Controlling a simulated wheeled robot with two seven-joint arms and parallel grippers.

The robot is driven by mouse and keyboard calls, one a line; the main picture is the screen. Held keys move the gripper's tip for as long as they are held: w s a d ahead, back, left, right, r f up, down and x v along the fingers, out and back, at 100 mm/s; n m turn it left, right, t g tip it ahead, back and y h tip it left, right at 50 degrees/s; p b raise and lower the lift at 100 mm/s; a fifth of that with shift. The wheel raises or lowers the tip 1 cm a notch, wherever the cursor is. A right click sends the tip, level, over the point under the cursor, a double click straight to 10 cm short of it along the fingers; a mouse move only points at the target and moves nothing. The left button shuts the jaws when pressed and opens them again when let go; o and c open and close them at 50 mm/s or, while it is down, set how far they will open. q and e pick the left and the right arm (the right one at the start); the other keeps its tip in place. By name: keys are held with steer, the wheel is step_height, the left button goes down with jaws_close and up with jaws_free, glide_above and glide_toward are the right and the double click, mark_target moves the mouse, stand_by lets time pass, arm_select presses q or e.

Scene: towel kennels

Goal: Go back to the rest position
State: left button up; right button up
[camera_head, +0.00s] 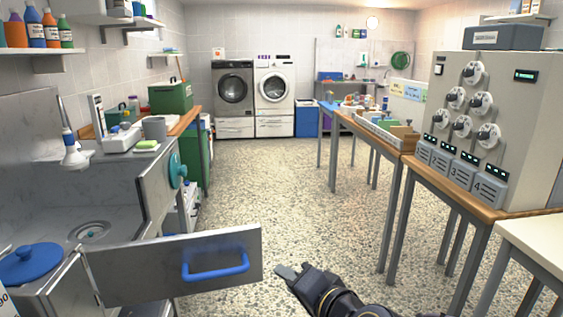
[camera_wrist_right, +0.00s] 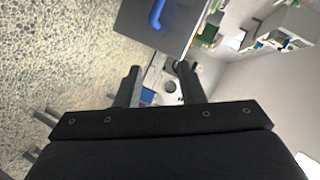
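My right gripper (camera_head: 296,270) is at the bottom middle of the head view, above the speckled floor. In the right wrist view my right gripper (camera_wrist_right: 158,72) has its two dark fingers apart with nothing between them. It is just right of an open grey metal door (camera_head: 130,272) with a blue handle (camera_head: 216,267), and apart from it. The door also shows at the top of the right wrist view (camera_wrist_right: 150,32). My left gripper is not in view.
A steel tub with a drain (camera_head: 90,232) and a blue lid (camera_head: 30,263) are at left. At right, a wooden table (camera_head: 440,172) bears a grey panel (camera_head: 530,110) with several knobs. Two washing machines stand at the back. The floor between (camera_head: 270,190) is clear.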

steer(key=s+d+f+n+g+h, duration=0.25)
steer(key=s+d+f, duration=0.25)
steer(key=s+d, duration=0.55)
steer(key=s+d+f+n+g+h, duration=0.2)
steer(key=s+d+f+g, duration=0.25)
steer(key=s+d, duration=0.55)
step_height(320, 180, up, 21)
steer(key=a+p, duration=0.1)
steer(key=p, duration=2.1)
steer(key=shift+s+a+t, duration=0.3)
steer(key=shift+s+t, duration=0.1)
steer(key=shift+w+a, duration=0.1)
